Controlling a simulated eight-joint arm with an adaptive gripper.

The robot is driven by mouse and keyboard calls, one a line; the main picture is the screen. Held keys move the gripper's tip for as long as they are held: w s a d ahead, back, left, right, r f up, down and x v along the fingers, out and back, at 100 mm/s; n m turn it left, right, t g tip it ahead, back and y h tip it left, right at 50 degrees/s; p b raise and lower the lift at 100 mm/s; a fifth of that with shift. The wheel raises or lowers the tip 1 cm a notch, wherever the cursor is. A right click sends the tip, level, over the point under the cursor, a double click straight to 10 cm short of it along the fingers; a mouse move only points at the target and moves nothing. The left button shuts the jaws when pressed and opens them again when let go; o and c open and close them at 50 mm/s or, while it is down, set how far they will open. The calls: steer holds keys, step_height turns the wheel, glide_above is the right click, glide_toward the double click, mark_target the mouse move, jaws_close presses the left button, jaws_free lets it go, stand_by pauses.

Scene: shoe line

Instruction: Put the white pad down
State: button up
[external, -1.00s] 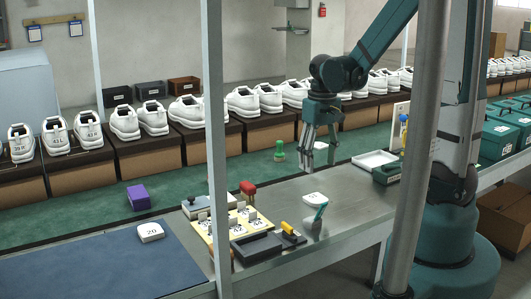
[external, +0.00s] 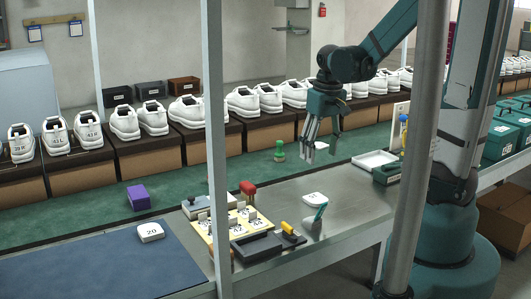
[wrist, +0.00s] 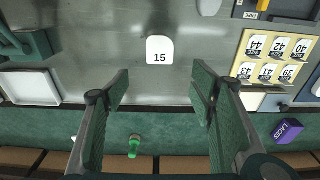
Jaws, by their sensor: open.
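A white pad marked 15 (wrist: 160,50) lies flat on the grey metal table in the wrist view, beyond my fingertips. In the external view a white pad (external: 314,197) on the table, beside a teal-handled item, appears to be the same one. My gripper (external: 318,153) is raised above the far side of the table, apart from the pad. In the wrist view its two fingers (wrist: 160,90) are spread wide with nothing between them. Another white pad, marked 20 (external: 150,231), lies on the blue mat at the left.
A board of numbered tags (external: 237,222), a dark tray (external: 257,247) and a red-topped item (external: 248,188) stand left of the pad. A white tray (external: 374,159) is at the right. A green item (external: 279,152) and purple box (external: 138,197) are on the belt. Bare table surrounds the pad.

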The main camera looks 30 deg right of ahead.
steer(key=s+r+t, duration=0.3)
steer(key=r, duration=0.4)
steer(key=s+r+t, duration=0.3)
steer(key=r, duration=0.4)
steer(key=shift+s, duration=0.2)
steer(key=shift+o, duration=0.8)
steer(key=shift+w, duration=0.1)
steer(key=shift+w+d+f+n+g, duration=0.1)
steer(key=shift+w+f+n+g, duration=1.05)
steer(key=shift+f+n, duration=2.2)
steer(key=shift+w+a+f+n+g, duration=0.1)
steer(key=shift+w+f+n+g, duration=1.05)
steer(key=shift+f+n, duration=2.2)
steer(key=shift+w+d+f+n+g, duration=0.1)
steer(key=shift+w+f+n+g, duration=1.05)
steer(key=shift+f+n, duration=2.15)
